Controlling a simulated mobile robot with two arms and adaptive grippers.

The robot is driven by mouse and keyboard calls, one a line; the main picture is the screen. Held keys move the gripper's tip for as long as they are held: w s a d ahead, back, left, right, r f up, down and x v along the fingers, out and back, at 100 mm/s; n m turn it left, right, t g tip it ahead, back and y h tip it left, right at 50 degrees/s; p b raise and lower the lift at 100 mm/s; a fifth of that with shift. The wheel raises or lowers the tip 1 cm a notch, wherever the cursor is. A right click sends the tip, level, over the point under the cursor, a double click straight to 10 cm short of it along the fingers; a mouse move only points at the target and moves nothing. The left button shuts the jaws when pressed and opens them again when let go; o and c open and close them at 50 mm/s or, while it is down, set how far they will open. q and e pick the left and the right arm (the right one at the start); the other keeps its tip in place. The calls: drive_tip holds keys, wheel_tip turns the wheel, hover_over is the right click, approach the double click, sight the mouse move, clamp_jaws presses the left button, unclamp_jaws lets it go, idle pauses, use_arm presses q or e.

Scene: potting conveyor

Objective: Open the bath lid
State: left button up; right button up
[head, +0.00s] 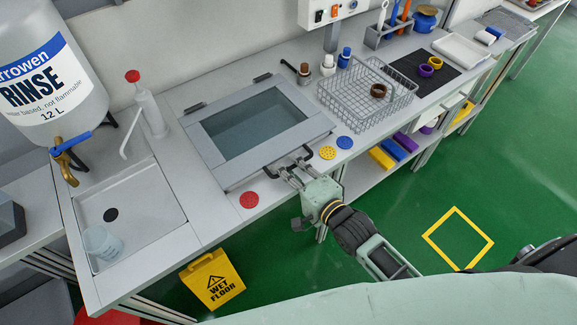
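The bath lid (212,152) is a grey frame around a dark glass pane, set in the white bench at centre-left. It lies flat and looks closed, with hinges along its far edge. A dark bar handle (272,172) sits on its near edge. My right gripper (292,174) is at this handle, its fingers reaching to the bar from the front. The fingers overlap the handle at this small size, so I cannot tell if they are closed on it. My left gripper is not in view.
A wire basket (345,103) stands right of the lid. Red (249,200), yellow (327,153) and blue (344,142) discs lie along the front edge. A wash bottle (150,112), a sink (150,205) and a rinse drum (45,70) are at left.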

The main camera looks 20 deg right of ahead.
drive_tip(key=shift+w+a, duration=0.15)
drive_tip(key=shift+w, duration=0.15)
drive_tip(key=shift+c, duration=0.4)
drive_tip(key=shift+f, duration=0.1)
clamp_jaws()
